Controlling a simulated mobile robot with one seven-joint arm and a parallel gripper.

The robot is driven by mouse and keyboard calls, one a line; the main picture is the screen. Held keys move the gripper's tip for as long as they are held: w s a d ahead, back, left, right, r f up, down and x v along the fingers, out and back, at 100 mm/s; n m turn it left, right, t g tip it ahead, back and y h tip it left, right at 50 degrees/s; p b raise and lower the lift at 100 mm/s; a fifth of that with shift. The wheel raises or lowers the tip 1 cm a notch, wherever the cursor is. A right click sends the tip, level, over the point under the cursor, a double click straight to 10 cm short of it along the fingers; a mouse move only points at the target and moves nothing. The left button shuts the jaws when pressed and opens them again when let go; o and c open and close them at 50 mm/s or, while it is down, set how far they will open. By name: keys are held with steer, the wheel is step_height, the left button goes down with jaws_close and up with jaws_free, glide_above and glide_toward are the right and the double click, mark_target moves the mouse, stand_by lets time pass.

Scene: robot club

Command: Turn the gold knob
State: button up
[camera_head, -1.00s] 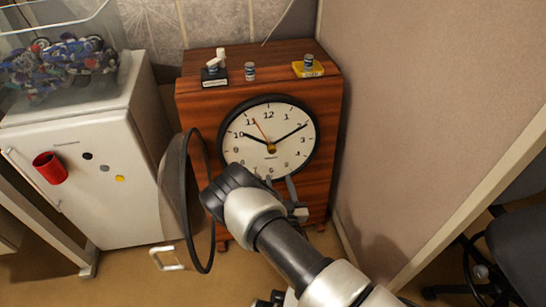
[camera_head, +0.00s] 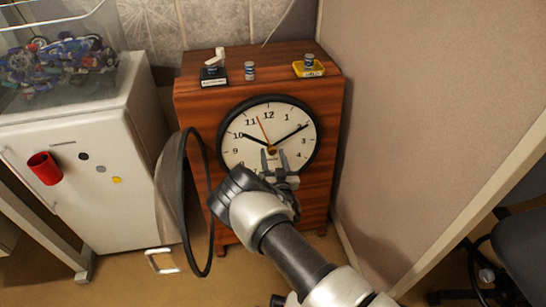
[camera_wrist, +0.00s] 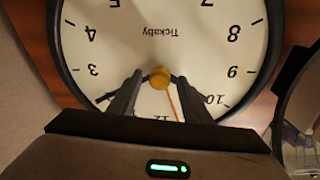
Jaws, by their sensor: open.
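The gold knob (camera_wrist: 160,76) sits at the centre of a round clock face (camera_wrist: 185,30) with black hands and a thin red hand. In the wrist view the dial appears upside down. In the head view the clock (camera_head: 240,140) is on the front of a wooden cabinet, its glass cover (camera_head: 190,200) swung open to the left. The knob (camera_head: 271,150) shows small there, just above my fingertips. My gripper (camera_head: 275,158) is open in front of the dial, and in the wrist view its fingers (camera_wrist: 161,82) lie on either side of the knob. I cannot tell whether they touch it.
The wooden cabinet (camera_head: 190,125) carries small cans, a black box and a yellow box (camera_head: 308,69) on top. A white fridge (camera_head: 95,205) with a red cup (camera_head: 45,168) stands left. A beige partition (camera_head: 420,110) is close on the right.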

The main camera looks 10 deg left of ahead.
steer(key=c, duration=1)
steer(key=shift+c, duration=0.2)
steer(key=shift+m, duration=0.4)
steer(key=m+h, duration=0.1)
steer(key=m, duration=0.3)
steer(key=shift+b, duration=0.35)
steer(key=m+h+b, duration=0.1)
steer(key=m, duration=0.5)
steer(key=shift+b, duration=0.4)
steer(key=m, duration=0.4)
steer(key=m+g+b, duration=0.1)
steer(key=m, duration=0.1)
steer(key=shift+r, duration=0.25)
steer(key=m+g, duration=0.1)
steer(key=m, duration=0.5)
steer(key=shift+a+r, duration=0.1)
steer(key=shift+m, duration=0.4)
